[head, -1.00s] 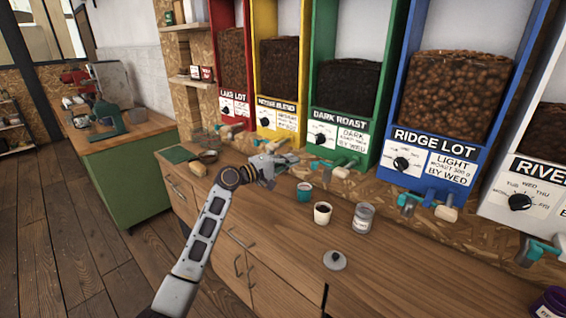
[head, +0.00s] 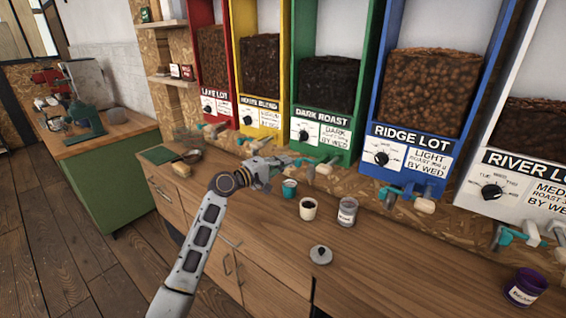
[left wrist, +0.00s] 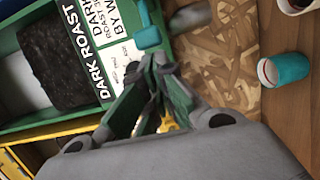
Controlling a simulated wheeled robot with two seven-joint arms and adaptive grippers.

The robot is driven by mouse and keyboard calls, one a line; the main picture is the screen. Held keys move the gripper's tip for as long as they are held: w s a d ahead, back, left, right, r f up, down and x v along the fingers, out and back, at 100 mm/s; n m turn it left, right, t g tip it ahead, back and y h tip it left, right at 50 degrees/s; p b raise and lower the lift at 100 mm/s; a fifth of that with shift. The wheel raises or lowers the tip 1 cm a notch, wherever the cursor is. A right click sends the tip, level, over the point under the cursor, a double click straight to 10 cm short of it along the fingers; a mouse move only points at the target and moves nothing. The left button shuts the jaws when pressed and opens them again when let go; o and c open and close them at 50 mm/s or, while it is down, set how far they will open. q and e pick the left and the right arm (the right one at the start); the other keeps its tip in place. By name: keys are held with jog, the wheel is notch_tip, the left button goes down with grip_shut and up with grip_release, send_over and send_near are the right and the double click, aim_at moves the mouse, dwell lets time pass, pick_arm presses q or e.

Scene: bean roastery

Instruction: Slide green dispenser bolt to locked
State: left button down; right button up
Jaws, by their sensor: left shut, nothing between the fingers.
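The green dispenser (head: 325,131), labelled DARK ROAST, stands in the row at the back of the counter. It also shows in the left wrist view (left wrist: 22,52). A small bolt assembly (head: 318,162) with a green bar and a pale block sits at its foot, partly hidden by my gripper. I cannot tell the bolt's position. My left gripper (head: 289,160) is shut and empty, close in front of the dispenser's lower edge. In the left wrist view its fingers (left wrist: 156,78) are beside the teal part; contact is unclear. My right gripper is in no view.
Red, yellow, blue (head: 408,175) and white dispensers flank it, with similar fittings below. A teal cup (head: 289,189), a cup of dark contents (head: 308,209), a jar (head: 347,212), a lid (head: 320,255) and a purple tin (head: 525,287) stand on the counter. The front counter is mostly clear.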

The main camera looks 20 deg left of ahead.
aim_at(296, 164)
pick_arm(q)
jog(key=shift+s+d+r+p, duration=0.1)
jog(key=shift+s+d+p, duration=0.15)
jog(key=shift+d, duration=0.25)
jog(key=shift+s+d+f+p, duration=0.1)
jog(key=shift+d+p, duration=0.2)
jog(key=shift+d, duration=0.15)
jog(key=shift+s+d+r+p, duration=0.1)
jog(key=shift+s+d+p, duration=0.15)
jog(key=shift+d, duration=0.25)
jog(key=shift+s+d, duration=0.1)
jog(key=shift+d, duration=0.35)
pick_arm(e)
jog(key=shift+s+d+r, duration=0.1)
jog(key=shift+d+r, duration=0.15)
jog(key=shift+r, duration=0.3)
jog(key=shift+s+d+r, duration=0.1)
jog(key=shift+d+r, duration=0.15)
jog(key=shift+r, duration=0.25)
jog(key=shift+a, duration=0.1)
